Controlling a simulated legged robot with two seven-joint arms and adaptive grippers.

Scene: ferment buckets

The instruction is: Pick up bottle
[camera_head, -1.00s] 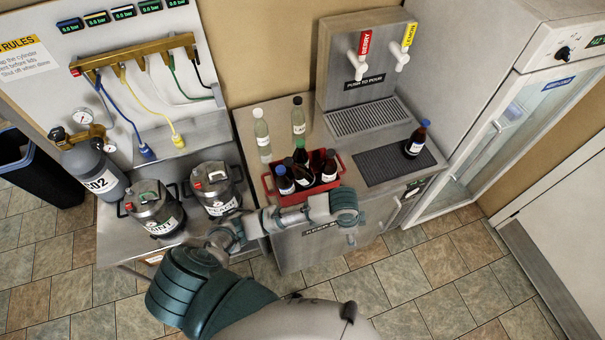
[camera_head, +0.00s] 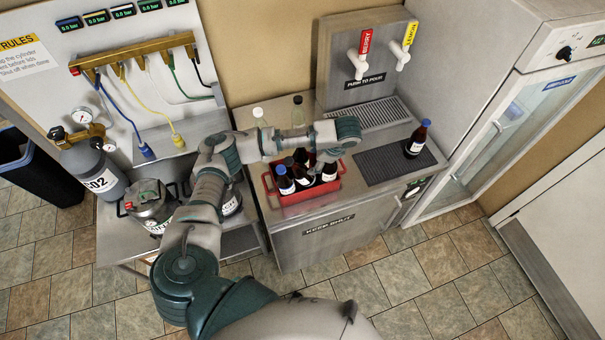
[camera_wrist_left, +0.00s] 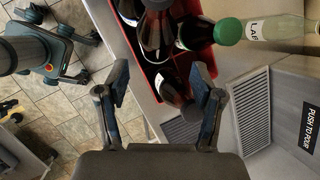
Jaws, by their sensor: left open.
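Several dark bottles with white labels (camera_head: 285,184) stand in the red crate (camera_head: 310,197) on the steel counter. Another dark bottle with a blue cap (camera_head: 416,142) stands on the black mat at right. In the left wrist view my left gripper (camera_wrist_left: 162,88) is open and empty. A dark bottle with a white label (camera_wrist_left: 172,88) shows between and beyond its fingers; I cannot tell which bottle it is. My right gripper is not in view.
The black mat (camera_head: 385,164), drip tray (camera_head: 378,112) and tap dispenser (camera_head: 365,60) are to the right. Steel kegs (camera_head: 150,203) stand at left.

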